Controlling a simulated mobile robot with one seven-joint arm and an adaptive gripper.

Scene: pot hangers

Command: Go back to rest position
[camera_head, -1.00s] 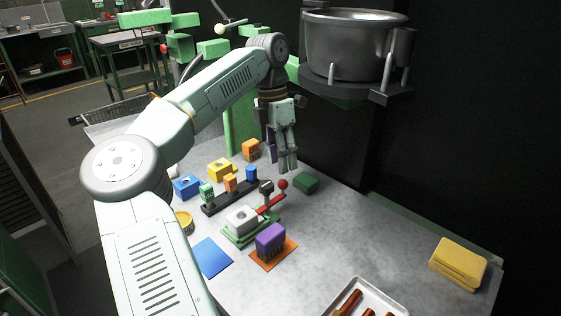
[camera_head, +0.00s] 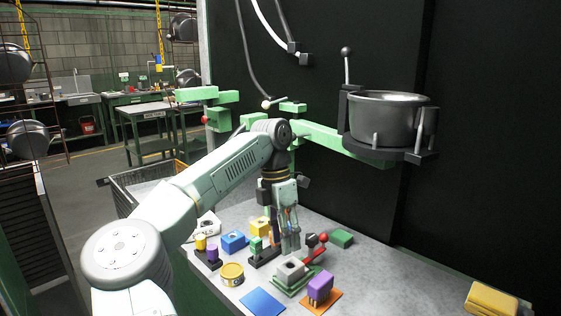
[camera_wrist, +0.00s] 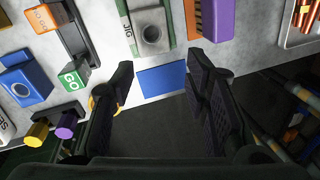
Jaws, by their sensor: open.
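My gripper (camera_head: 290,248) hangs from my bent arm over the grey worktable, fingers pointing down. It is in front of the row of small blocks and beside the red-knobbed lever. In the wrist view my gripper (camera_wrist: 160,95) has its two dark fingers spread wide with nothing between them. Beyond the fingertips lie the blue mat (camera_wrist: 162,80) and the table's front edge. No object is held.
On the worktable (camera_head: 400,290) are a green fixture with a white block (camera_head: 291,270), a purple block (camera_head: 320,287), a blue block (camera_head: 234,241), a yellow tin (camera_head: 232,274) and yellow cloths (camera_head: 491,299). A metal pot (camera_head: 388,118) stands in a holder behind.

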